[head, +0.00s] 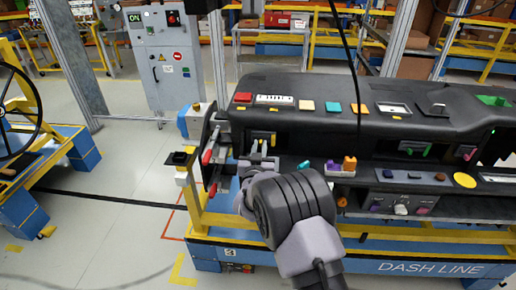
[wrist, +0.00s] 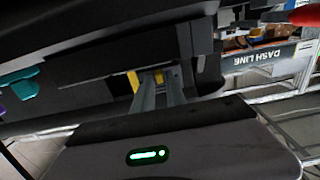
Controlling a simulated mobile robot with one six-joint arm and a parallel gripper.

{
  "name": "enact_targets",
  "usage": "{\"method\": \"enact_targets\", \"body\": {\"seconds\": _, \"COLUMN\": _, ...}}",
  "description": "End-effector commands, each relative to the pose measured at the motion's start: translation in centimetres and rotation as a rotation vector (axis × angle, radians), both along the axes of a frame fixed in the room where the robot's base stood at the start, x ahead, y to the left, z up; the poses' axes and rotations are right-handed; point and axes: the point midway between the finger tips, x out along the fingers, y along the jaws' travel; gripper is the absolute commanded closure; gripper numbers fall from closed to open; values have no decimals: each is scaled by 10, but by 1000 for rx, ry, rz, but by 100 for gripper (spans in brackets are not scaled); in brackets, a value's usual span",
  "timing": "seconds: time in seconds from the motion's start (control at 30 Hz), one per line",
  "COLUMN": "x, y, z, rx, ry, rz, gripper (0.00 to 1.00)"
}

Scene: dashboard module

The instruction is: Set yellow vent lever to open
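The yellow vent lever (head: 273,139) stands upright at the right side of the left-end vent on the black dashboard. My gripper (head: 259,147) is in front of that vent, its fingertips just left of the lever. In the wrist view my gripper (wrist: 160,78) has its two grey fingers apart, pointing into the dark vent. A yellow strip (wrist: 133,82) shows beside the left finger there, and a small yellow patch shows between the fingertips. I cannot tell which is the lever, or whether a finger touches it. The fingers partly hide the vent.
Other vents hold a green lever (head: 426,152) and a pink lever (head: 468,154). Red-handled levers (head: 208,157) stick out just left of my gripper. A small tray with purple and orange pieces (head: 341,167) is to the right. Coloured buttons line the dashboard top.

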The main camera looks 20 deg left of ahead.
Motion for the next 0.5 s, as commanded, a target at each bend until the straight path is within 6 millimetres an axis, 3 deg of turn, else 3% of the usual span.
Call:
{"method": "enact_targets", "body": {"seconds": 0.07, "x": 0, "y": 0, "z": 0, "rx": 0, "ry": 0, "rz": 0, "gripper": 67}}
{"method": "enact_targets", "body": {"seconds": 0.37, "x": -1, "y": 0, "z": 1, "rx": 0, "ry": -1, "rz": 0, "gripper": 67}}
{"method": "enact_targets", "body": {"seconds": 0.5, "x": -17, "y": -3, "z": 1, "rx": 0, "ry": 0, "rz": 0, "gripper": 67}}
